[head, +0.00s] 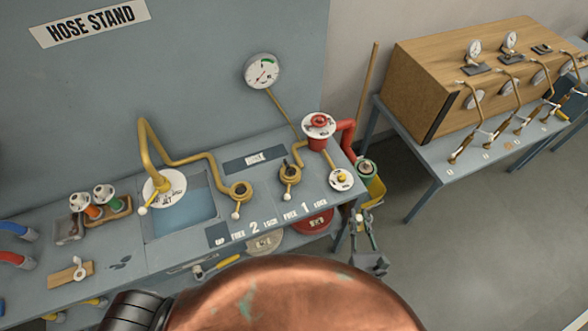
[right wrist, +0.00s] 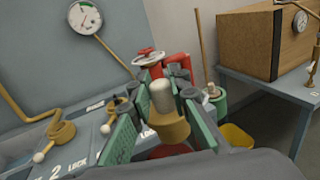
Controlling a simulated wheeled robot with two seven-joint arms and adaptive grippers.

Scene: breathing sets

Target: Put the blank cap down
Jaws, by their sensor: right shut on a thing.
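My right gripper (right wrist: 158,95) has its green-padded fingers closed around a yellow-brown piece with a pale rounded knob, which I take to be the blank cap (right wrist: 168,124). In the head view my right gripper (head: 366,222) is just off the right front corner of the hose stand bench (head: 200,262). It points up past the bench edge, and the cap is too small there to make out clearly. My left gripper is out of view.
A second table holds a wooden cabinet (head: 440,70).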

